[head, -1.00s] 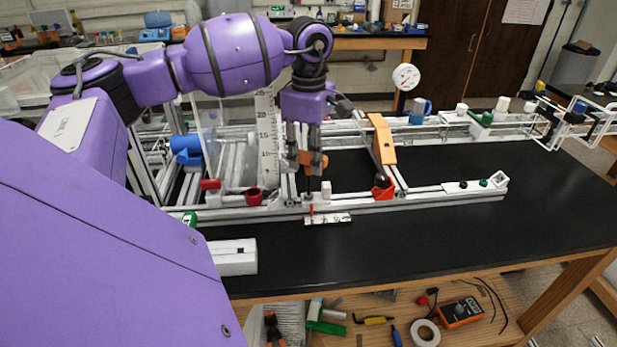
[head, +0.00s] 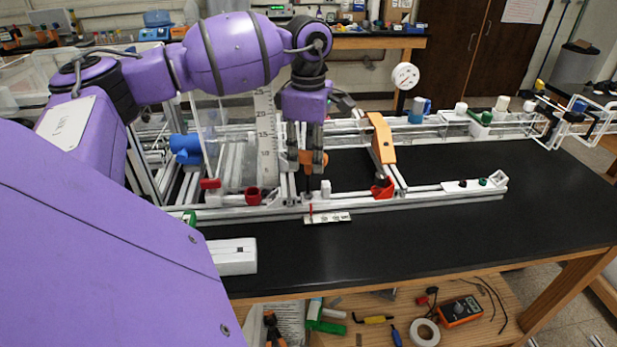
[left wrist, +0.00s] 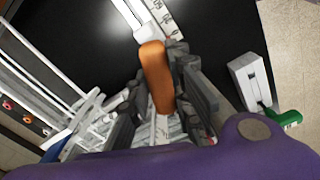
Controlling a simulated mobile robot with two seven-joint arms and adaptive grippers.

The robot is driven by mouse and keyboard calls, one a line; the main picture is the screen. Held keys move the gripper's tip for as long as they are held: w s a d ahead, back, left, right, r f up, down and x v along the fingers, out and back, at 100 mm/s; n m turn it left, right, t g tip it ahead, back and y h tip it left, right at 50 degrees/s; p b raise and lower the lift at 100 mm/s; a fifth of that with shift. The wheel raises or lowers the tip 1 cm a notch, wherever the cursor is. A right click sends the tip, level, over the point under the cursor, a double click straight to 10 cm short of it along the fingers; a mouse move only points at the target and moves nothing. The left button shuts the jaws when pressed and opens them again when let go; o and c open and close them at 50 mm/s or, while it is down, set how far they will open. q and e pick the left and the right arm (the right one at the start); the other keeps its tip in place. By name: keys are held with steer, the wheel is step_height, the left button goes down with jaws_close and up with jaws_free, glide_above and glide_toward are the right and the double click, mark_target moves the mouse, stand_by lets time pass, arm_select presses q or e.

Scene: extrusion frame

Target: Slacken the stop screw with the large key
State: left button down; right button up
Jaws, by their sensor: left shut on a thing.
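The large key has an orange handle (head: 308,158) and a dark shaft (head: 308,184) that points straight down. My left gripper (head: 313,160) is shut on the handle above the front rail of the frame. In the left wrist view the orange handle (left wrist: 155,75) sits between the dark fingers of my left gripper (left wrist: 160,85). The shaft's lower end is at the rail, just left of a small white block (head: 325,187). The stop screw is too small to make out, and I cannot tell whether the key tip is seated in it. My right gripper is not in view.
The front rail (head: 430,201) runs along the black bench top. A red pointer and a scale plate (head: 327,218) lie below the key. An orange upright (head: 381,138) stands to the right, a clear ruler panel (head: 266,140) to the left. The bench's front right is clear.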

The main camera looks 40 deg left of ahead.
arm_select(q)
steer(key=shift+f+m, duration=0.1)
steer(key=shift+m, duration=0.3)
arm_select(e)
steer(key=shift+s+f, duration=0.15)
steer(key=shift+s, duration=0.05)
arm_select(q)
steer(key=shift+r, duration=0.35)
steer(key=shift+r+p, duration=0.35)
steer(key=shift+r, duration=0.9)
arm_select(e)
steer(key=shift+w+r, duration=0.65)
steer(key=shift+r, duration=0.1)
arm_select(q)
steer(key=shift+r+p, duration=0.5)
steer(key=shift+r, duration=1.05)
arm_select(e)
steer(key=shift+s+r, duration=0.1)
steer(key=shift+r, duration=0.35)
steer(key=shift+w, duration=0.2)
